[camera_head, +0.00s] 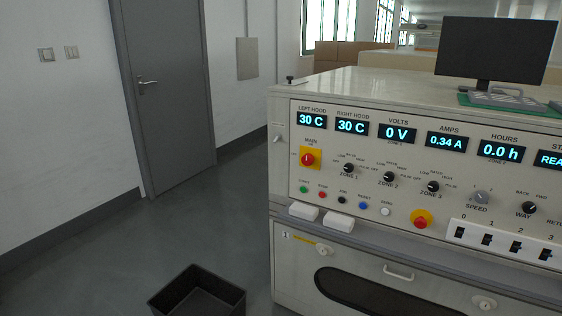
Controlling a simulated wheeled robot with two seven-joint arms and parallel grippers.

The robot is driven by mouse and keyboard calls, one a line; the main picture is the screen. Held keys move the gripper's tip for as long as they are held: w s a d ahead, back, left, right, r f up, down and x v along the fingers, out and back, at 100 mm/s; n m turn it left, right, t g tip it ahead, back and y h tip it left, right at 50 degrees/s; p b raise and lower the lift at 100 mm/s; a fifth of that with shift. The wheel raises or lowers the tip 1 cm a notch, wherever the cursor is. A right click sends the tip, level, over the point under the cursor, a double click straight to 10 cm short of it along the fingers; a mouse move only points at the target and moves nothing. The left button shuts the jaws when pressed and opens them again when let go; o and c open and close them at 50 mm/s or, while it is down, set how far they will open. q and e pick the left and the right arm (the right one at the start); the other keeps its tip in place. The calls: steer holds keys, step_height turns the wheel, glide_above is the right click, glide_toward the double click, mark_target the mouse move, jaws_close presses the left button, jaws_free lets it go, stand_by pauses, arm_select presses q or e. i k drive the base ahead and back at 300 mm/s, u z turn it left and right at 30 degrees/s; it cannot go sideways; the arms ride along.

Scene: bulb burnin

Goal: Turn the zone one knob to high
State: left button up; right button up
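The zone one knob (348,169) is a small black round knob on the white front panel (400,215) of the test bench, labelled ZONE 1. Its pointer direction is too small to read surely. Position words, among them LOW and HIGH, are printed around it. The zone two knob (389,177) and zone three knob (433,187) sit to its right. The red main switch (308,159) on a yellow plate is to its left. Neither of my grippers shows in the head view.
Blue-lit displays (352,126) run above the knobs, small coloured buttons (323,195) below. A black bin (197,292) stands on the floor left of the bench. The floor towards the grey door (165,90) is clear.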

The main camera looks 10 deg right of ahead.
mark_target(349, 167)
steer(key=u, duration=0.2)
steer(key=i, duration=1.3)
steer(key=z, duration=0.5)
